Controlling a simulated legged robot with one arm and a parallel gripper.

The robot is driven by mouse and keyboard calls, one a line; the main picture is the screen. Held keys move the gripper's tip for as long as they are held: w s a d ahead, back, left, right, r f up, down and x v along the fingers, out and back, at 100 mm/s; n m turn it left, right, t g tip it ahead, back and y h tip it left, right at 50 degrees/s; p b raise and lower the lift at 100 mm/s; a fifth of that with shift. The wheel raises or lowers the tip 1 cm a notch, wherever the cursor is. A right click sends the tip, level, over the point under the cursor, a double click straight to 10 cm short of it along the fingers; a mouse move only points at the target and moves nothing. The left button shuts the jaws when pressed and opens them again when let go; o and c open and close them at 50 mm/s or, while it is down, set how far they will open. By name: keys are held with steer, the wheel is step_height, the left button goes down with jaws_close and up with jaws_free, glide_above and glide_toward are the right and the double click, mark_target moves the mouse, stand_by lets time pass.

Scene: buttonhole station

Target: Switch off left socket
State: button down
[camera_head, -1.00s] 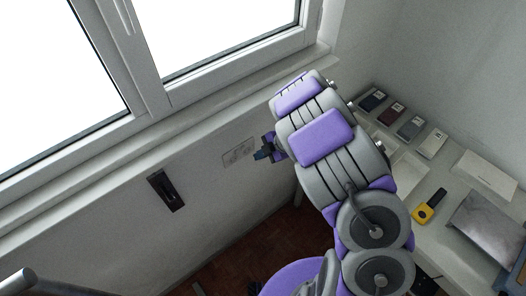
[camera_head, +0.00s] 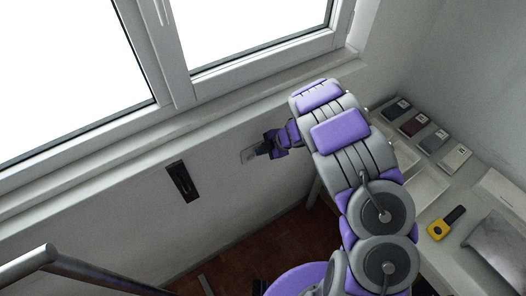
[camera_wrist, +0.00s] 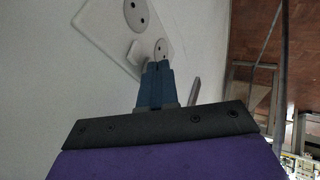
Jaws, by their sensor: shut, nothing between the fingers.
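A white socket plate (camera_head: 246,156) is on the wall below the window.
A dark recessed wall fitting (camera_head: 183,181) is left of the plate. The window sill (camera_head: 220,118) runs above. On the right, a white desk (camera_head: 436,205) holds several small boxed items (camera_head: 412,124), a yellow-and-black object (camera_head: 445,223) and a grey packet (camera_head: 503,250). A grey rail (camera_head: 75,266) is at lower left.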

steer(key=shift+w+r+p, duration=0.1)
steer(key=shift+r+p, duration=0.05)
steer(key=shift+p, duration=0.2)
steer(key=shift+w+a, duration=0.1)
steer(key=shift+r, duration=0.1)
steer(key=shift+r+p, duration=0.7)
steer(key=shift+p, duration=0.2)
